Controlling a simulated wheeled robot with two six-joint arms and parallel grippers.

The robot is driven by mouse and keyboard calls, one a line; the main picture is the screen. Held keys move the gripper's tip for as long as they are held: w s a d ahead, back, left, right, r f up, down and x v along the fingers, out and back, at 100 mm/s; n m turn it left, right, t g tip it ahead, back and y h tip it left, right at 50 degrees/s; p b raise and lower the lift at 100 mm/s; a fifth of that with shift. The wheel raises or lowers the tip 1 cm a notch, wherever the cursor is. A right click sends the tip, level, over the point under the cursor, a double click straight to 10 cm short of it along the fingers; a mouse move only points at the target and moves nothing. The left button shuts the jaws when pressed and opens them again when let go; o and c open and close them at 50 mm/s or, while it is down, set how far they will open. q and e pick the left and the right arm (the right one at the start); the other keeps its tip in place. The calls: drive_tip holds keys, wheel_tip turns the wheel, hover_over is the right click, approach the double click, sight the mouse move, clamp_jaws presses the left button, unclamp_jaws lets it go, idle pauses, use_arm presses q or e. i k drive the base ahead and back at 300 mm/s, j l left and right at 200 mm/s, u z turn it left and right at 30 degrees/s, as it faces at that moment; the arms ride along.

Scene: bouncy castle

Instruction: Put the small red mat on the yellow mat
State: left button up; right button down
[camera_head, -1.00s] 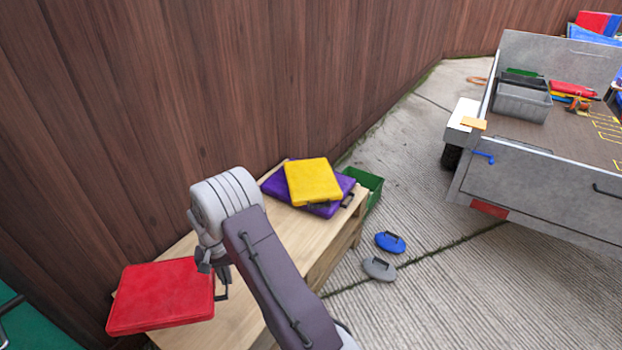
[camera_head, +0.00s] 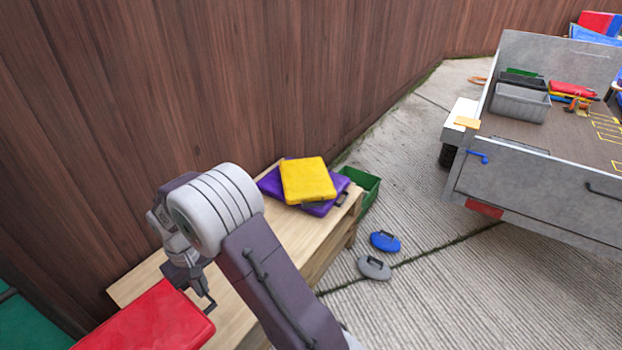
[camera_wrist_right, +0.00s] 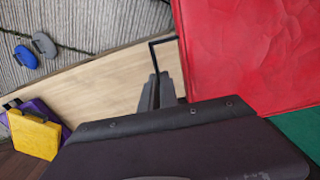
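The small red mat (camera_head: 150,322) is at the lower left in the head view, cut off by the bottom edge, over the near left part of the wooden bench. It fills the upper right of the right wrist view (camera_wrist_right: 250,55). My right gripper (camera_head: 192,284) is at the mat's black handle; in the wrist view its dark fingers (camera_wrist_right: 156,92) look closed around the handle bar. The yellow mat (camera_head: 307,180) lies at the bench's far end, on top of a purple mat (camera_head: 328,206). It also shows in the wrist view (camera_wrist_right: 34,135). My left gripper is out of view.
The wooden bench (camera_head: 240,304) is bare between the two mats. A brown wooden wall (camera_head: 200,80) runs behind it. A green crate (camera_head: 366,188) stands past its far end. Blue (camera_head: 385,241) and grey (camera_head: 374,268) handled discs lie on the floor. A grey trailer (camera_head: 545,186) stands right.

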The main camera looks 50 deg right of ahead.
sight(308, 177)
drive_tip(key=k+l, duration=0.6)
drive_tip(key=l, duration=0.95)
drive_tip(key=i+l, duration=0.3)
drive_tip(key=l, duration=0.15)
drive_tip(key=i+l, duration=0.65)
drive_tip(key=l, duration=0.25)
